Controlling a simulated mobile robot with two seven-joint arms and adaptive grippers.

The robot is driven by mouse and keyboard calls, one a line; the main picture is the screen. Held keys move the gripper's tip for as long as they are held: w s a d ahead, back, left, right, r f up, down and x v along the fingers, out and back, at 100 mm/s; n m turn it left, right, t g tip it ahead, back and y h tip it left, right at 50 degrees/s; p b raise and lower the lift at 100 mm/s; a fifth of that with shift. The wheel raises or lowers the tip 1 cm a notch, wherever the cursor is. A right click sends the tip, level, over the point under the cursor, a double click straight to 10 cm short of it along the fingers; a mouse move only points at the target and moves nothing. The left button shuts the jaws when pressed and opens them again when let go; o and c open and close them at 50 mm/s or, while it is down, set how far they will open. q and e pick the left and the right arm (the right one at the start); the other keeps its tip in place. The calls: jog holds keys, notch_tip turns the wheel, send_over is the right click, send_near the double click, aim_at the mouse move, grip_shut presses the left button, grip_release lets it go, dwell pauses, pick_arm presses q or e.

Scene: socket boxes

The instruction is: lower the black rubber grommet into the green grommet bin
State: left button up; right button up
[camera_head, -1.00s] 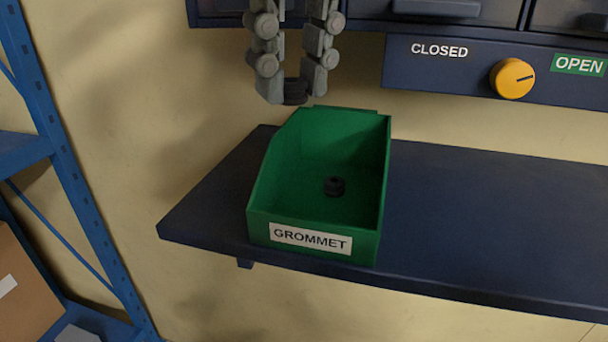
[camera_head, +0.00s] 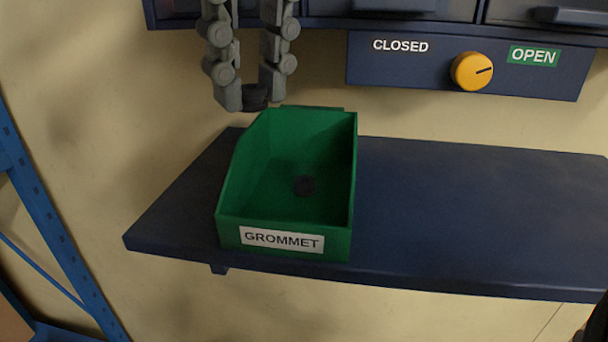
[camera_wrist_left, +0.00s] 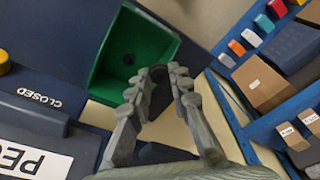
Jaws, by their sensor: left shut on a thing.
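My left gripper (camera_head: 255,99) is shut on a black rubber grommet (camera_head: 256,92), held between its fingertips. They hang just behind and above the back-left rim of the green grommet bin (camera_head: 228,205). The bin stands on a dark blue shelf, open at the top, with a GROMMET label on its front. Another black grommet (camera_head: 304,186) lies on the bin floor. In the left wrist view, the held grommet (camera_wrist_left: 158,73) shows dark between the fingertips, beside the green bin (camera_wrist_left: 107,45). My right gripper is not visible.
The dark blue shelf (camera_head: 450,215) is clear to the right of the bin. Above it is a panel with a yellow knob (camera_head: 472,71) between CLOSED and OPEN labels. A blue rack (camera_head: 45,205) stands at the left. A dark shape at the lower right edge is unclear.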

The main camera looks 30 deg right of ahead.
pick_arm(q)
jog(key=shift+f+b, duration=1.75)
jog(key=shift+f, duration=1.65)
jog(key=shift+f+b, duration=0.65)
jog(key=shift+f, duration=0.4)
jog(key=o, duration=0.8)
jog(key=r, duration=0.4)
jog(key=s+r, duration=0.1)
jog(key=r, duration=0.3)
jog(key=s+r, duration=0.1)
jog(key=r, duration=0.3)
jog(key=shift+d, duration=0.1)
